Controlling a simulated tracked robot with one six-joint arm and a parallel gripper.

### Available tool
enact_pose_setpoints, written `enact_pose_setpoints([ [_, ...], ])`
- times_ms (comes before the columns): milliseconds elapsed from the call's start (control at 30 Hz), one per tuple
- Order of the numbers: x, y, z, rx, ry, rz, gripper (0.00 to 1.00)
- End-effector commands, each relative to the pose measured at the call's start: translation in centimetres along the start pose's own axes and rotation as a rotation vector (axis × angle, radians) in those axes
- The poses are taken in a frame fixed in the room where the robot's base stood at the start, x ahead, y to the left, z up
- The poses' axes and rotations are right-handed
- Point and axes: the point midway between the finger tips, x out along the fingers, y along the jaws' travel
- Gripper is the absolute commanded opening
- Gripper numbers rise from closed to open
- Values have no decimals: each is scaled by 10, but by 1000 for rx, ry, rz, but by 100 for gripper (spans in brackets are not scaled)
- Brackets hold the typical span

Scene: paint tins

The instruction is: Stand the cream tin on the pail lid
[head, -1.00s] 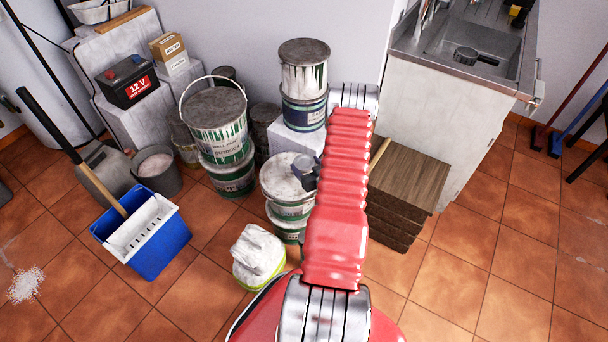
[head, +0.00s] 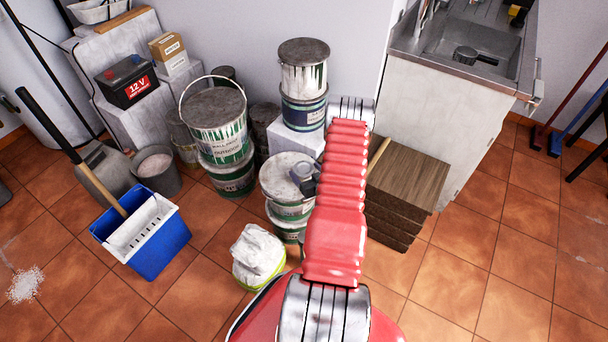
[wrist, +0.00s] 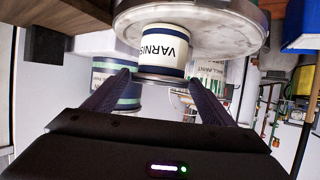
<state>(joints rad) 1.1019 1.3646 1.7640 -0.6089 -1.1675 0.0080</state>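The cream tin (wrist: 163,50), with a VARNISH label and dark blue bands, is between my gripper's two dark fingers (wrist: 160,78) in the wrist view, which is upside down. The fingers appear closed on its sides near its top rim. In the head view my gripper (head: 309,180) is partly hidden by my red arm, and the tin's grey top (head: 301,167) shows beside it. The pale, round pail lid (head: 281,180) is directly below the tin; it also shows in the wrist view (wrist: 230,30). I cannot tell whether the tin's base touches it.
A stack of two tins (head: 304,80) stands behind on a white block. A large handled wall-paint tin (head: 216,120) stands left on another. A cloth-topped bucket (head: 258,255) is in front, a blue mop bucket (head: 150,240) further left, brown boards (head: 408,180) right.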

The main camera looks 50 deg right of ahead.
Motion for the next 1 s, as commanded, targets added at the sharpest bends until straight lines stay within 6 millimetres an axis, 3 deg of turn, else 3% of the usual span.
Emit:
enact_pose_setpoints([
  [133,0,0,0,0,0,0,87],
  [567,-8,0,-1,2,-2,1,87],
  [1000,-76,2,-1,2,-2,3,87],
])
